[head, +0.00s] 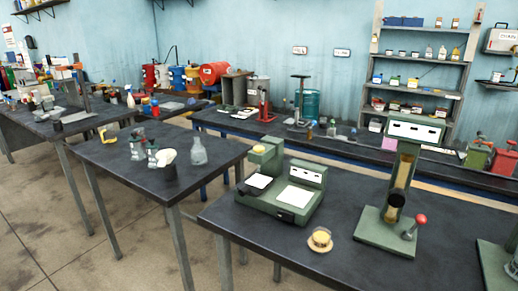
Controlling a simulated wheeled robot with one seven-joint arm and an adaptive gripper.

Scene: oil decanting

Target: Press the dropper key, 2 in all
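A low green bench device (263,204) stands on the near dark table. It has a short post with a yellowish cap at the left, white plates on its base and a small panel with dark marks. A small dark part (285,217) sits on its front edge; I cannot tell whether it is the dropper key. To its right stands a tall green stand (372,232) with a white-faced head, an amber column and a red-knobbed lever (421,219) at its base. A small round yellow-topped cup (320,239) sits in front. My gripper is not in view.
The near table's (350,270) front left part is bare. Another green device (492,265) is cut off at the right edge. A side table holds a glass flask (198,151) and small items. A shelf rack (463,80) stands behind.

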